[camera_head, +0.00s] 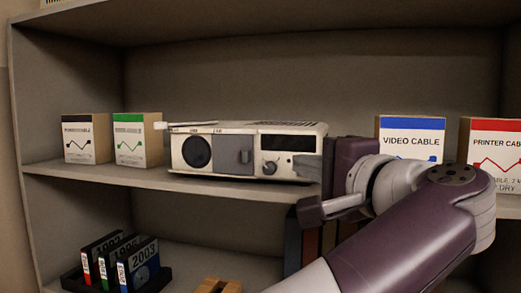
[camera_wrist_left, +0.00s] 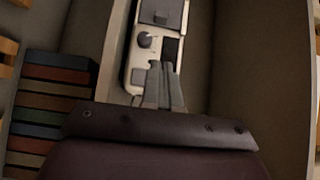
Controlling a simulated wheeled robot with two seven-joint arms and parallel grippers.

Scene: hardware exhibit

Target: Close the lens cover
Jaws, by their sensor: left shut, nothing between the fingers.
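A white projector (camera_head: 295,143) stands on the shelf, its front facing me. Its round dark lens (camera_head: 197,152) at the left is uncovered. The grey lens cover (camera_head: 225,160), a flat panel with a small raised tab, sits just right of the lens. My left gripper (camera_head: 326,163) is at the projector's right end, well right of the cover. In the left wrist view its shut, empty fingers (camera_wrist_left: 160,66) overlap the projector (camera_wrist_left: 132,70) near its dark display. The cover (camera_wrist_left: 160,14) shows at the top edge there. Whether the fingers touch the projector, I cannot tell. My right gripper is not in view.
Two cable boxes (camera_head: 138,140) stand left of the projector. A video cable box (camera_head: 410,138) and a printer cable box (camera_head: 495,152) stand to the right, behind my arm. The lower shelf holds dated cases (camera_head: 138,264). The space before the cover and lens is clear.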

